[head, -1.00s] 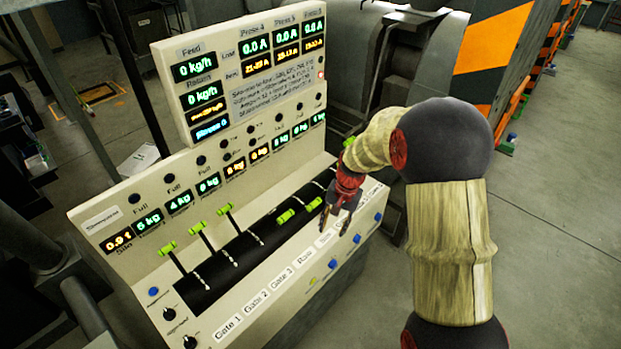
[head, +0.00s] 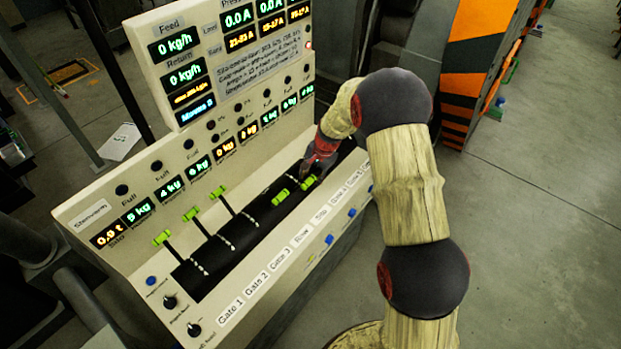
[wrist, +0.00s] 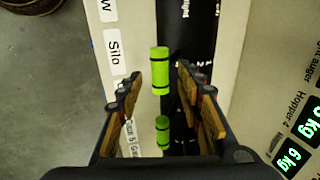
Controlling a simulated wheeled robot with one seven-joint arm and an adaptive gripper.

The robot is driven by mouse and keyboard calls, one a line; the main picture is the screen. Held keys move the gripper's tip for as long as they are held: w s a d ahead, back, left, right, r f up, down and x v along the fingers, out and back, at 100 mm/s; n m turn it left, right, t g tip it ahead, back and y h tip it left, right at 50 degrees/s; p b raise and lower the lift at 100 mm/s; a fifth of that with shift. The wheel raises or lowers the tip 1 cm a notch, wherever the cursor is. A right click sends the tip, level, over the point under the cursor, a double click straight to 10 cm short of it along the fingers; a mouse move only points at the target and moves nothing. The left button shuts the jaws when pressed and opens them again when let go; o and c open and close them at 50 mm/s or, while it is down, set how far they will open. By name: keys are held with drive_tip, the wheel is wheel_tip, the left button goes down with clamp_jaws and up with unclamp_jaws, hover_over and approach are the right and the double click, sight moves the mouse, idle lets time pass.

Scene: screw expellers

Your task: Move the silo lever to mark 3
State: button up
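The lever panel has green lever handles along a dark slotted strip. In the wrist view one green handle (wrist: 160,70) is closest to the "Silo" label (wrist: 114,50), in the gap between my fingertips; a second, smaller-looking handle (wrist: 162,132) is below it. The head view shows two low handles, one (head: 280,197) to the left and one (head: 307,182) just under my gripper (head: 316,168). Which of these is the silo lever I cannot tell for certain there. My gripper (wrist: 160,85) is open, its fingers apart on both sides of the handles. The mark numbers are not readable.
Three raised levers stand at the left, at Gate 1 (head: 163,238), Gate 2 (head: 190,214) and Gate 3 (head: 217,192). The display panel (head: 230,65) rises behind the strip. Blue buttons (head: 351,212) line the front edge. My arm hides the panel's right end.

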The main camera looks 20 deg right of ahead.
drive_tip(key=shift+x, duration=0.8)
drive_tip(key=c, duration=0.3)
clamp_jaws()
drive_tip(key=shift+a, duration=0.1)
